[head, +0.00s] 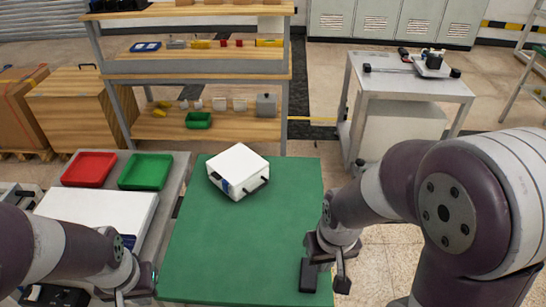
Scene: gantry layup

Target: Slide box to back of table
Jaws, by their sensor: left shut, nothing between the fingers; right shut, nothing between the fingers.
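The white box (238,168) sits on the green-topped table (245,245), near its back edge and turned at an angle. It has dark handles and a small blue patch on its sides. My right gripper (326,280) is shut and empty at the table's front right edge, well apart from the box. My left gripper (128,294) is shut and empty at the lower left, beside the table's front left corner and partly cut off by the picture's bottom edge. Neither gripper touches the box.
A side bench on the left holds a red tray (89,169), a green tray (146,171) and a white case (95,212). A wooden shelf unit (200,80) stands behind the table. A grey cart (410,85) stands at the back right. The table's front is clear.

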